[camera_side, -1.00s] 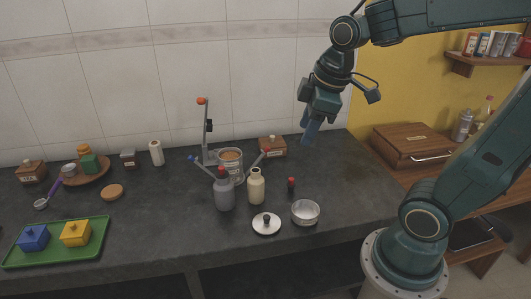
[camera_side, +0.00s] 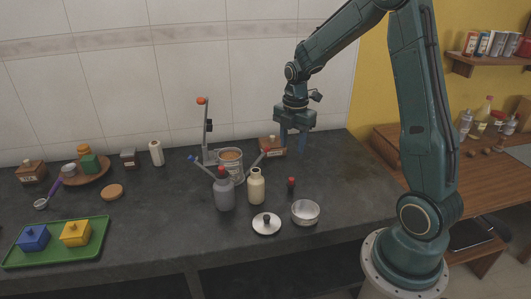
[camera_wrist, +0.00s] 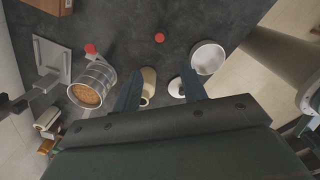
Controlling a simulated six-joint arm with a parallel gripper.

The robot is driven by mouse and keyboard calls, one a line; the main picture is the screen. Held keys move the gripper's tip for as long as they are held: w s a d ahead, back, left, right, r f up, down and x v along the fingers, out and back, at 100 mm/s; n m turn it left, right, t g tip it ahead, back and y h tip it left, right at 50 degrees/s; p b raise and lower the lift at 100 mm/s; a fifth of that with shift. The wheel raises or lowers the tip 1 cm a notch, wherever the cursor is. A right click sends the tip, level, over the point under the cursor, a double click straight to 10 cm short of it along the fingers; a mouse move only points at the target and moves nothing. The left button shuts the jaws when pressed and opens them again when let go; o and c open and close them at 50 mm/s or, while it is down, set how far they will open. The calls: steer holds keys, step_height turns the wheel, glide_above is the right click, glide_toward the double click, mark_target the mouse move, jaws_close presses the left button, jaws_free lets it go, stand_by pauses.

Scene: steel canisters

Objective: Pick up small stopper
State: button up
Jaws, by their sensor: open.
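A small dark piece with a red top (camera_side: 291,185), which looks like the small stopper, stands upright on the dark counter. The wrist view shows its red top (camera_wrist: 159,38) from above. My gripper (camera_side: 292,147) points down, well above the counter and behind the small piece in the side view. Its two blue fingers are apart with nothing between them. In the wrist view the gripper (camera_wrist: 160,82) has the small piece beyond its fingertips.
A cream bottle (camera_side: 256,187), a steel bowl (camera_side: 306,213) and a knobbed lid (camera_side: 265,225) stand close to the small piece. A steel canister (camera_side: 236,171) and a brown box (camera_side: 270,147) are behind. The counter right of the bowl is clear.

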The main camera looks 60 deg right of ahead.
mark_target(291, 178)
steer(key=shift+n, duration=0.5)
steer(key=shift+w+d+f, duration=0.1)
steer(key=shift+d+f, duration=0.1)
steer(key=shift+f, duration=1.55)
steer(key=shift+s+d+f, duration=0.1)
steer(key=shift+d+f, duration=0.15)
steer(key=shift+f, duration=1.5)
steer(key=shift+w+d+f, duration=0.1)
steer(key=shift+d+f, duration=0.1)
steer(key=shift+f, duration=1.55)
steer(key=shift+a+f, duration=0.1)
steer(key=shift+f, duration=2.5)
steer(key=c, duration=0.8)
